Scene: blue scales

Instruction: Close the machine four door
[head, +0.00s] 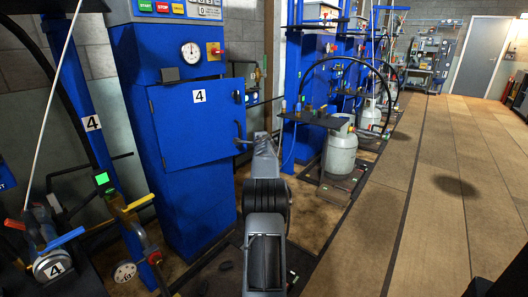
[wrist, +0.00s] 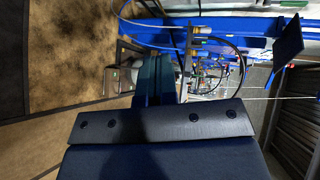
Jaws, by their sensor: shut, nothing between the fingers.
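Machine four is a tall blue cabinet (head: 190,200) at the left of the head view. Its blue door (head: 185,130) carries a white plate with a black 4 (head: 199,96). The door's right edge stands out a little past the cabinet body; I cannot tell whether it is fully shut or slightly ajar. A dark handle (head: 238,132) is on the door's right side. My gripper (head: 262,138) is just right of the handle, shut and empty; contact cannot be told. In the wrist view the fingers (wrist: 155,70) are together, and no door is clearly recognisable there.
A blue post (head: 85,110) with a scale and coloured levers stands at the front left. A grey gas cylinder (head: 340,155) stands on a scale to the right, with more blue machines behind. The brown floor (head: 430,190) at the right is clear.

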